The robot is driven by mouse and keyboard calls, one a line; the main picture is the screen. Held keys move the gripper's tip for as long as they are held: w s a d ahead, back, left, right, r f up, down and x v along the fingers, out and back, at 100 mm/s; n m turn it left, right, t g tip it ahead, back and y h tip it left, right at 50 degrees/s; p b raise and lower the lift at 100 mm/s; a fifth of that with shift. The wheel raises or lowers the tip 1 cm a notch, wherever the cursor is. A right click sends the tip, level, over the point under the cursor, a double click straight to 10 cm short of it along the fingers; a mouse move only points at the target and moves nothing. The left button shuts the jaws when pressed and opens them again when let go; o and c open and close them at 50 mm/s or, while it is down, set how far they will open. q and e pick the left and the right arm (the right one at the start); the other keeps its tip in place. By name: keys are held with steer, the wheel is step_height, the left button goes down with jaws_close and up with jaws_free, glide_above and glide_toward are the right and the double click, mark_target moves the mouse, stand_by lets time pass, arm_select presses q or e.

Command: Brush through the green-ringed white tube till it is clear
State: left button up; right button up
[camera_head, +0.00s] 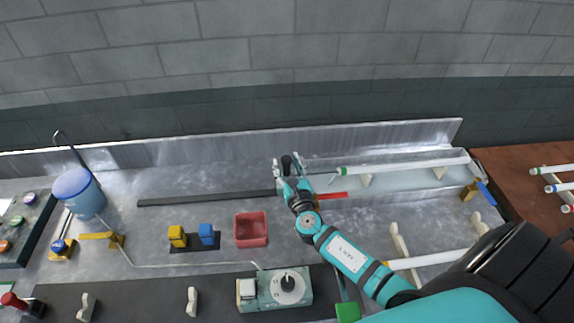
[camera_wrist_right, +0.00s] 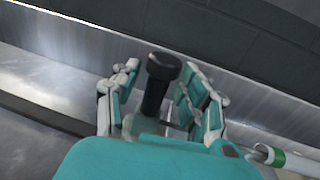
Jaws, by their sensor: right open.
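The green-ringed white tube (camera_head: 410,167) lies across supports in the long trough at the back right, its green ring (camera_head: 342,171) at the left end. In the right wrist view its ringed end (camera_wrist_right: 276,158) shows at the lower right. My right gripper (camera_head: 287,164) is open just left of that end, apart from it. A black round-topped cylinder (camera_wrist_right: 160,80) stands between its spread fingers; I cannot tell what it belongs to or whether the fingers touch it. No brush can be made out for certain. My left gripper is not in view.
A long dark bar (camera_head: 205,198) lies left of the gripper, with a red strip (camera_head: 332,197) to its right. A red bin (camera_head: 251,229), yellow block (camera_head: 177,236), blue block (camera_head: 207,234) and dial box (camera_head: 283,288) stand in front. A blue bucket (camera_head: 78,194) stands at left.

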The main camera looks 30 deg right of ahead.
steer(key=shift+s, duration=0.1)
steer(key=v, duration=1.1)
steer(key=shift+s+a, duration=0.15)
steer(key=shift+s, duration=0.25)
